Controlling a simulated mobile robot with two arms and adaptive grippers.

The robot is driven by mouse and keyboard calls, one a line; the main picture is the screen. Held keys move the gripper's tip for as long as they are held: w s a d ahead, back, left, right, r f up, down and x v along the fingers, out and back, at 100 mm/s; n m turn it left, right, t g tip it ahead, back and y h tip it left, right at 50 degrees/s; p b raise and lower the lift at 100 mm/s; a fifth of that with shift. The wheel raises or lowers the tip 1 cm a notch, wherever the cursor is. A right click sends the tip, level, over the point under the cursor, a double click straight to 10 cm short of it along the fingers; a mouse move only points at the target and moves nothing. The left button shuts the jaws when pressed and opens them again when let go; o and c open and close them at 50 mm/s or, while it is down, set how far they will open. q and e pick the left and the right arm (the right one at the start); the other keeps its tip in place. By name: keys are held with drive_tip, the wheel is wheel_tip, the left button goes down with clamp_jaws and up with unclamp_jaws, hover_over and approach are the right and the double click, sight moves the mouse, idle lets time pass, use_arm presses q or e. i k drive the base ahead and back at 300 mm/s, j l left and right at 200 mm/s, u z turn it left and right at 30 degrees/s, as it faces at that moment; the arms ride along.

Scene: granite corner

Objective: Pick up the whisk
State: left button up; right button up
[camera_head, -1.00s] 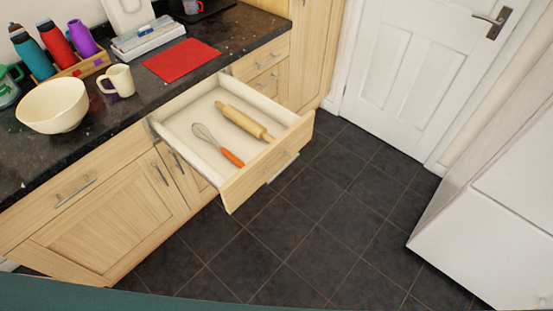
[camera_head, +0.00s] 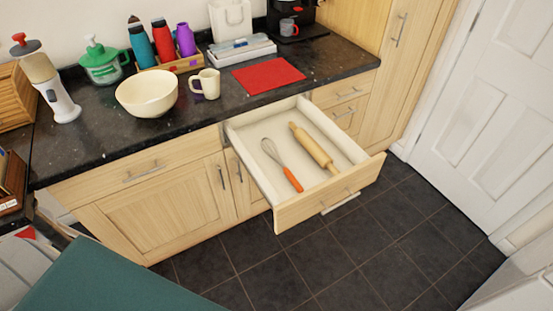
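The whisk (camera_head: 281,164) has grey wires and an orange handle. It lies in the open wooden drawer (camera_head: 252,167) below the counter, its handle toward the drawer's front. A wooden rolling pin (camera_head: 314,148) lies beside it on the right, apart from it. Neither of my grippers is in view.
The dark counter (camera_head: 100,133) holds a cream bowl (camera_head: 147,94), a mug (camera_head: 205,84), a red mat (camera_head: 268,75), a coffee machine (camera_head: 292,18) and bottles. The open drawer juts out over the tiled floor (camera_head: 340,265). A white door (camera_head: 472,100) stands at right. The floor before the drawer is clear.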

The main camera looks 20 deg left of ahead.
sight(288, 172)
drive_tip(key=i+l+u, duration=0.95)
drive_tip(key=l+u, duration=0.2)
